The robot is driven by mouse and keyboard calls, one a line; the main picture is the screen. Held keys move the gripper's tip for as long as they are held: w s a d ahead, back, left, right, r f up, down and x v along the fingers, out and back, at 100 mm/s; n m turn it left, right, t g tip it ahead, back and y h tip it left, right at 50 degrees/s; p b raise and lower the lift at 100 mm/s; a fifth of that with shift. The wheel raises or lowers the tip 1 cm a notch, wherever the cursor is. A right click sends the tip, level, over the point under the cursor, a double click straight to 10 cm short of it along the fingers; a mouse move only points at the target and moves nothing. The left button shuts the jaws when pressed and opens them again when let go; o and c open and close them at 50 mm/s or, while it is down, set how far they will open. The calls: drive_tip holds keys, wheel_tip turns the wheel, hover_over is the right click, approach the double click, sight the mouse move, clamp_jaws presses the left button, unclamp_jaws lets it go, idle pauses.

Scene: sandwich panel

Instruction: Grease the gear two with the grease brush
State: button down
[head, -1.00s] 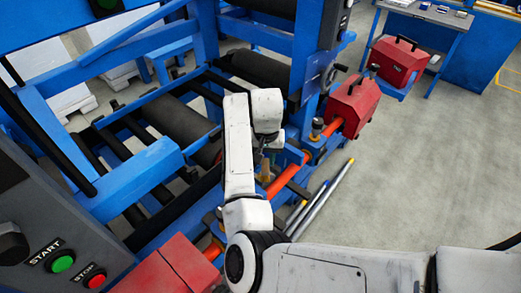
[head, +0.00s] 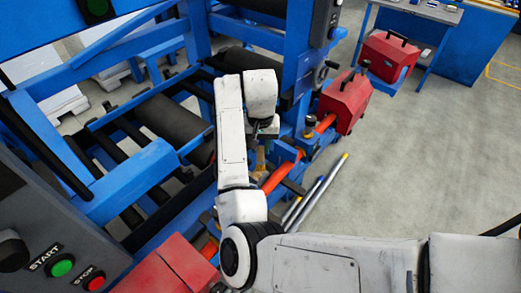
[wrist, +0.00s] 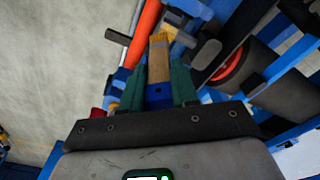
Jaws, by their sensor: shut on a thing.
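My gripper (wrist: 158,82) is shut on the grease brush (wrist: 159,58), with its green fingers on both sides of it. The brush has a tan, yellowish head that points away from the gripper, toward the machine. In the head view my gripper (head: 262,134) hangs below the white wrist link, over the right side of the blue machine. The brush (head: 260,157) shows there as a small tan patch close to the orange pipe. I cannot make out gear two in either view, and I cannot tell whether the brush touches anything.
The orange pipe (head: 283,176) runs along the machine's right side. A red box (head: 345,100) stands at its far end, and another red box (head: 165,268) is at the near end. Loose rods (head: 318,192) lie on the floor. Grey floor at the right (head: 430,150) is clear.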

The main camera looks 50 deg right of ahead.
drive_tip(key=shift+r, duration=0.55)
drive_tip(key=shift+r, duration=1.5)
